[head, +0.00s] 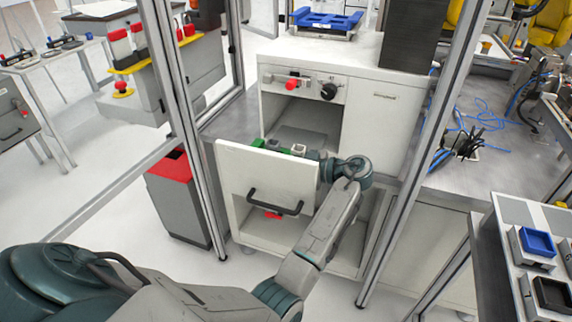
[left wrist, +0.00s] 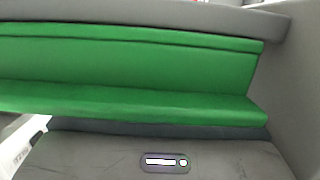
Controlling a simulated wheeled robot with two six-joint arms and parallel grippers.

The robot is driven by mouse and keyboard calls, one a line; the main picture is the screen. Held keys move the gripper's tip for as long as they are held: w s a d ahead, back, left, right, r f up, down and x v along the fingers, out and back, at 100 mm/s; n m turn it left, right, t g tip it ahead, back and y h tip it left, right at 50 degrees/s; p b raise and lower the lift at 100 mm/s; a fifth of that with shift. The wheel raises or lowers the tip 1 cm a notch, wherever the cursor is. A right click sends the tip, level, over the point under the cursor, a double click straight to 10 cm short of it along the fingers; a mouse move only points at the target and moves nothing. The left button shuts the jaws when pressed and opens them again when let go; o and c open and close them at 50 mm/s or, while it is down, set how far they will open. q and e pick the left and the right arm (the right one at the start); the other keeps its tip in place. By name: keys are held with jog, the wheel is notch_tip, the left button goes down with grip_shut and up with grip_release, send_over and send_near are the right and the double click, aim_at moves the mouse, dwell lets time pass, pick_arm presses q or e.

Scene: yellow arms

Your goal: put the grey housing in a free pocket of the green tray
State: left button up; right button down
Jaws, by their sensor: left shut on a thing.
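The drawer (head: 262,172) of the white cabinet is pulled out, and green parts of the tray (head: 257,143) show just above its front panel. My left gripper (head: 309,154) reaches into the drawer from its right side, beside a small light-grey block that looks like the grey housing (head: 299,149). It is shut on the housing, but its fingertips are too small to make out. In the left wrist view a green wall of the tray (left wrist: 130,68) fills the middle, very close. The tray's pockets and the housing's underside are hidden. My right gripper is not in view.
The drawer's black handle (head: 275,203) sticks out in front. Metal frame posts (head: 186,120) stand left and right of the cabinet. A grey bin with a red top (head: 174,165) stands at the left. A rack with blue and dark trays (head: 537,243) is at the right.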

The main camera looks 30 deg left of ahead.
pick_arm(q)
jog(key=shift+f, duration=0.2)
jog(key=o, duration=0.9)
jog(key=shift+r, duration=0.1)
jog(key=shift+o, duration=0.2)
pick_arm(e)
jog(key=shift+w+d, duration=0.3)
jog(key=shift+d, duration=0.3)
pick_arm(q)
jog(key=shift+r, duration=0.1)
jog(key=b+v, duration=0.5)
jog(key=v, duration=0.7)
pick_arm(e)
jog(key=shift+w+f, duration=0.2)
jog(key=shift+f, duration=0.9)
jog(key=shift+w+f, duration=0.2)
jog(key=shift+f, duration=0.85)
